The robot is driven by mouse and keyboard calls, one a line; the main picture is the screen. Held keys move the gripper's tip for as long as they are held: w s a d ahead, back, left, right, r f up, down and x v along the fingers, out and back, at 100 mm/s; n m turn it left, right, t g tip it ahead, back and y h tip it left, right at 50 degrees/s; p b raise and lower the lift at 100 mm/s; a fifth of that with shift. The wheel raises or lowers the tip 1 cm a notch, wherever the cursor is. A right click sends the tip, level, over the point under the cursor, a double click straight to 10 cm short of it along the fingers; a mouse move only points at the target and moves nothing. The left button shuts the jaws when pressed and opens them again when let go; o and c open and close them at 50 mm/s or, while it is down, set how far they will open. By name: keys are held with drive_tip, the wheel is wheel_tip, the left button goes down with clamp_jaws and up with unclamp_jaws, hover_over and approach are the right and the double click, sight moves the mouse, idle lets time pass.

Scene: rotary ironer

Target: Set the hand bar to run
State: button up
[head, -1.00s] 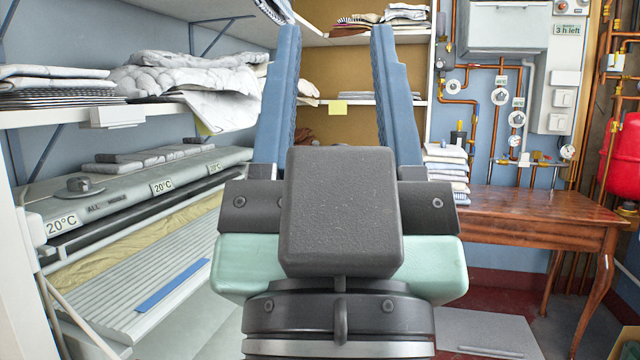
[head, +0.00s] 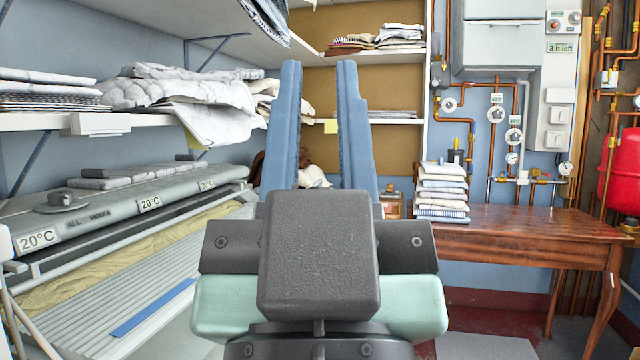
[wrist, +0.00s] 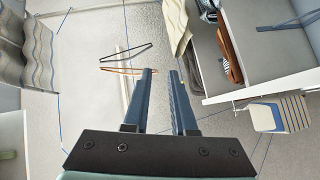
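The rotary ironer (head: 130,207) stands at the left of the head view. Its grey top carries a dial (head: 68,200), a marking "ALL MIDDLE" and several 20°C labels. A thin pale rail (head: 120,237) runs along its front, above yellowish cloth (head: 60,290); it may be the hand bar, and its setting cannot be read. My gripper (head: 318,66) points upward in the middle of the head view, to the right of the ironer and apart from it. Its two blue fingers are apart with nothing between them. In the wrist view the gripper (wrist: 161,71) is also empty.
A slatted board (head: 150,300) with a blue strip juts from the ironer's front. A shelf with linen (head: 180,95) overhangs the ironer. A wooden table (head: 530,220) with folded cloths (head: 442,190) and copper pipes stand at the right.

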wheel_tip(320, 180, up, 36)
drive_tip(key=p, duration=3.5)
drive_tip(key=shift+p, duration=0.35)
clamp_jaws()
drive_tip(key=shift+f, duration=0.1)
drive_tip(key=shift+w, duration=0.1)
